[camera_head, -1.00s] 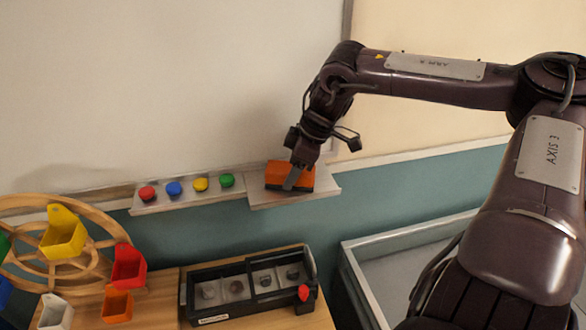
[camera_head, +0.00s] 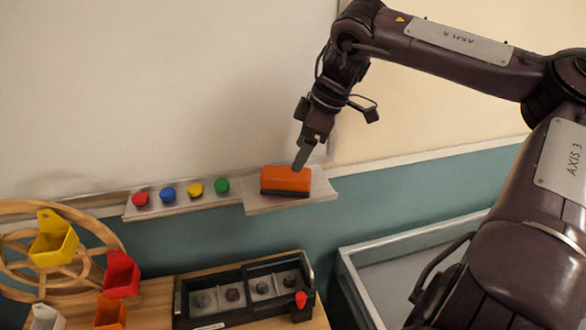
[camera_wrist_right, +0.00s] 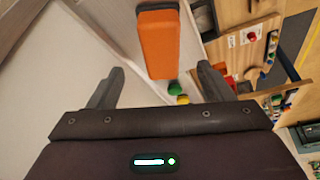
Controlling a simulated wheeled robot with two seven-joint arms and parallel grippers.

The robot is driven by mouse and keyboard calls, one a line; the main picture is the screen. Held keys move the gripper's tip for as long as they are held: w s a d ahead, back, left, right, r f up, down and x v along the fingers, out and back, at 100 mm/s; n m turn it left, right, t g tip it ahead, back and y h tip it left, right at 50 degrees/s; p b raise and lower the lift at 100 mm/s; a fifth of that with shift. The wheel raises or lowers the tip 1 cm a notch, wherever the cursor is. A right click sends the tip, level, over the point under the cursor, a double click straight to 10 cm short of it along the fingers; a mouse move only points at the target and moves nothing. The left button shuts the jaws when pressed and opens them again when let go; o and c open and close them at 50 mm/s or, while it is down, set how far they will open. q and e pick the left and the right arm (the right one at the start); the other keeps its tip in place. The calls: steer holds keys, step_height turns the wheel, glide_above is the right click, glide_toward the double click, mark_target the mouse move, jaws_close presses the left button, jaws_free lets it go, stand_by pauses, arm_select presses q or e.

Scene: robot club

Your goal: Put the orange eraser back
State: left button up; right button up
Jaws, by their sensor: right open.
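The orange eraser (camera_head: 286,179), with a dark underside, rests on the right part of the pale ledge (camera_head: 318,190) below the whiteboard. My right gripper (camera_head: 303,160) is just above and behind the eraser, apart from it as far as I can see. In the right wrist view the eraser (camera_wrist_right: 157,42) lies ahead of the open fingers (camera_wrist_right: 160,85), with nothing between them. My left gripper is in no view.
Several round magnets, including a green one (camera_head: 222,185), sit on the ledge left of the eraser. Below are a black case (camera_head: 205,322), a wooden wheel with coloured bins (camera_head: 52,240) and a grey-rimmed tray (camera_head: 350,268). The whiteboard (camera_head: 150,90) stands behind.

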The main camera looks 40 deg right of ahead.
steer(key=shift+v, duration=2.1)
